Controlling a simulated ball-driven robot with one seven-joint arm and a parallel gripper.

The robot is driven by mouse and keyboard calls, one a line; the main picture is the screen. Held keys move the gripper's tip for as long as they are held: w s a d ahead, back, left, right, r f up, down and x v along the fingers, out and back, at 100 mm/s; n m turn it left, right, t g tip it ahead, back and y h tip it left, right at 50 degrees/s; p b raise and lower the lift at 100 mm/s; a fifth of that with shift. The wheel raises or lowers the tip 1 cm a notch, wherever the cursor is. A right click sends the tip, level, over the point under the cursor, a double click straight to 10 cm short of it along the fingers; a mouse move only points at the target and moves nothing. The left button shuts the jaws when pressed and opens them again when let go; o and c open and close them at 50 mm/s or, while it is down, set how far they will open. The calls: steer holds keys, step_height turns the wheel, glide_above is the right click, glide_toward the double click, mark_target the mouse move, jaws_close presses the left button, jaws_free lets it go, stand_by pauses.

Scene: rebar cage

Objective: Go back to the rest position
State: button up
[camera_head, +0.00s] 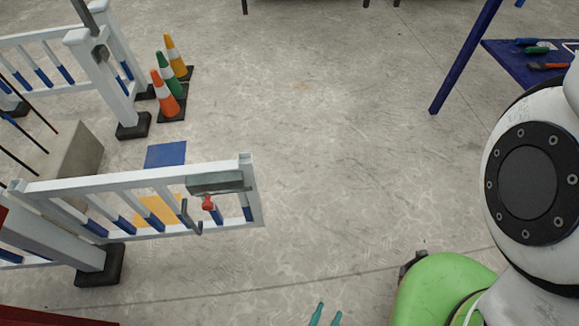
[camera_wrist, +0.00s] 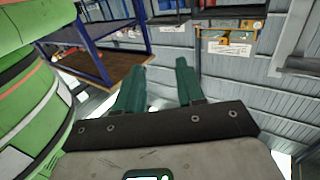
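My gripper (camera_wrist: 160,85) shows in the wrist view with its two teal fingers apart and nothing between them. In the head view only the two teal fingertips (camera_head: 325,315) show at the bottom edge, over bare floor and apart from everything. My white arm with a dark round joint cover fills the right side of the head view. My green base shows at the lower right there and at the left of the wrist view.
A white gate (camera_head: 140,182) with blue-banded bars and a latch box (camera_head: 215,183) stands at left. Traffic cones (camera_head: 168,88) stand behind it. A blue table (camera_head: 515,62) with tools is at upper right. Shelving (camera_wrist: 228,40) shows in the wrist view. The middle floor is clear.

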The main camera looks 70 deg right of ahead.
steer(key=w+d+f+n+t+y, duration=0.2)
steer(key=w+d+n+t+y, duration=0.5)
steer(key=w+t, duration=0.5)
steer(key=w+r+n+y, duration=0.2)
steer(key=w+n+y, duration=0.6)
steer(key=w+y, duration=0.25)
steer(key=s+d+r+n+g, duration=0.3)
steer(key=s+d+r+g, duration=0.3)
steer(key=s+r+g, duration=0.45)
step_height(320, 180, up, 33)
steer(key=p, duration=3.2)
steer(key=shift+d+r+p, duration=0.2)
steer(key=shift+p, duration=0.2)
